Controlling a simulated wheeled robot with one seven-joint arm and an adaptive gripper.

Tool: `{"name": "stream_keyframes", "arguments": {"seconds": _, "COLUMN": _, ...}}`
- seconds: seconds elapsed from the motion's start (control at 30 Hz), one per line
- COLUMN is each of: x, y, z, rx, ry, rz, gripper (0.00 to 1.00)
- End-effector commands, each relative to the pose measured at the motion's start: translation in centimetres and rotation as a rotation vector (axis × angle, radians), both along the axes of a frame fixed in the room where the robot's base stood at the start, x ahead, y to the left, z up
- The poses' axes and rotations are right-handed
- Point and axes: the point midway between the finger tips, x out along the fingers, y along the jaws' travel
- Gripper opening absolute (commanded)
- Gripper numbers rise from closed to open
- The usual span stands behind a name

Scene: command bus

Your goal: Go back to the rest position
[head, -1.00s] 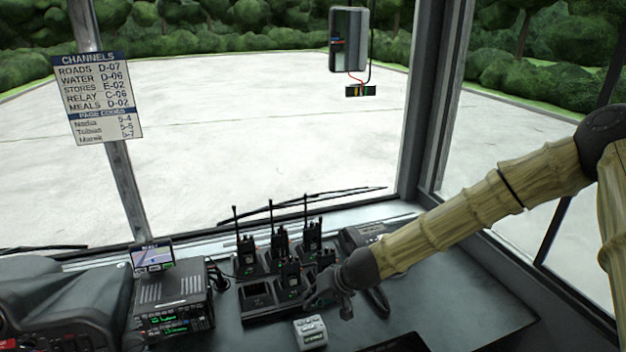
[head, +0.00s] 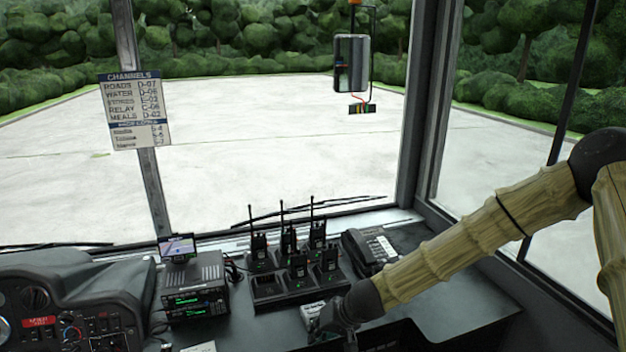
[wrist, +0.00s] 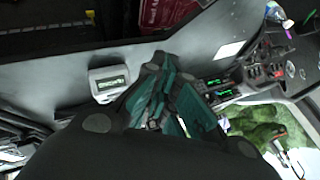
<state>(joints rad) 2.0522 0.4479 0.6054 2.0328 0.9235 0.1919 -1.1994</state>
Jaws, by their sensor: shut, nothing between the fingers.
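My gripper (head: 330,325) is at the end of my bamboo-like arm, low in the middle of the head view, over the near part of the dark console. In the wrist view my gripper (wrist: 160,65) shows its grey and teal fingers drawn together with nothing between them. In the head view it partly covers a small grey device with a display (head: 312,309). That device also shows in the wrist view (wrist: 109,83), to the left of the fingers and apart from them.
A charger rack (head: 268,290) holds several handheld radios with tall antennas. A desk phone (head: 368,248) stands right of it, a radio unit (head: 194,292) left. A channel sign (head: 135,110) hangs by the windshield. The console (head: 455,300) at the right is bare.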

Motion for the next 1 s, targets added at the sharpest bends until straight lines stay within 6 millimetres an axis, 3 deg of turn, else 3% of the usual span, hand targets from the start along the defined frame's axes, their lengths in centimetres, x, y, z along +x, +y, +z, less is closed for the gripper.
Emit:
{"name": "stream_keyframes", "arguments": {"seconds": 0.27, "x": -3.6, "y": -1.8, "z": -5.0, "rx": -0.076, "ry": 0.058, "rz": -0.014, "gripper": 0.0}}
{"name": "stream_keyframes", "arguments": {"seconds": 0.47, "x": -7.9, "y": -3.8, "z": -9.9, "rx": -0.159, "ry": 0.116, "rz": -0.026, "gripper": 0.0}}
{"name": "stream_keyframes", "arguments": {"seconds": 0.57, "x": -11.3, "y": -5.6, "z": -13.3, "rx": -0.222, "ry": 0.154, "rz": -0.036, "gripper": 0.0}}
{"name": "stream_keyframes", "arguments": {"seconds": 0.8, "x": -21.5, "y": -11.7, "z": -20.6, "rx": -0.38, "ry": 0.237, "rz": -0.066, "gripper": 0.0}}
{"name": "stream_keyframes", "arguments": {"seconds": 1.0, "x": -30.6, "y": -17.4, "z": -24.1, "rx": -0.479, "ry": 0.289, "rz": -0.092, "gripper": 0.0}}
